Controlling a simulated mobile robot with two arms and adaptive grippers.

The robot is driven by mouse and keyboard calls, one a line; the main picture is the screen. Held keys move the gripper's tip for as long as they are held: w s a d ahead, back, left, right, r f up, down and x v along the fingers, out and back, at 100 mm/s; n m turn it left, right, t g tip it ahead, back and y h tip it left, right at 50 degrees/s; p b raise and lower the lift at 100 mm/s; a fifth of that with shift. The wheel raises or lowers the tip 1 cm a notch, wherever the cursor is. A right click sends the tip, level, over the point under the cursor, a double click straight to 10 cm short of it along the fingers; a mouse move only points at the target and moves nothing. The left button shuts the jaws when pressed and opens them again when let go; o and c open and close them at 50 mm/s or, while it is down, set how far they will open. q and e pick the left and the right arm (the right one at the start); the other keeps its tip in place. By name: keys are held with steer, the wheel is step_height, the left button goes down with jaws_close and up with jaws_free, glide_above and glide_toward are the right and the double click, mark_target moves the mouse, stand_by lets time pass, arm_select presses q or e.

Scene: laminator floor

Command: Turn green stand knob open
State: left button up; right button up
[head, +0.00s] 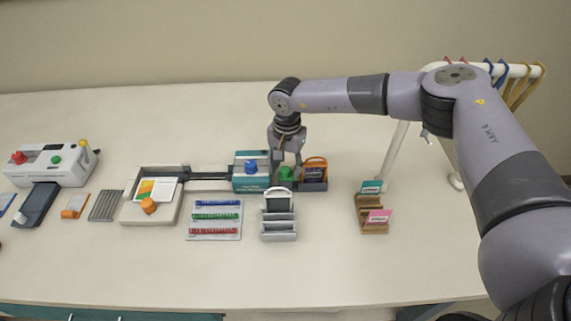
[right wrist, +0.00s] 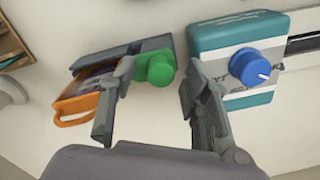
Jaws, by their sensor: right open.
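The green knob (head: 286,173) sits on a dark grey stand (head: 313,185) near the middle of the table. The knob also shows in the right wrist view (right wrist: 157,68), between and beyond the fingers, nearer the left finger. My right gripper (head: 288,160) points down over the knob. In the right wrist view my right gripper (right wrist: 155,100) is open, with nothing between its fingertips that I can see held. I cannot tell whether a finger touches the stand. My left gripper is in neither view.
A teal and white machine with a blue knob (head: 251,168) stands just left of the stand. An orange-handled item (head: 315,163) sits in the stand's right part. A silver rack (head: 279,228) and a wooden card holder (head: 371,225) stand in front. Bare table lies at the front.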

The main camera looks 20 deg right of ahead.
steer(key=shift+f, duration=0.3)
steer(key=shift+c, duration=0.6)
jaws_close()
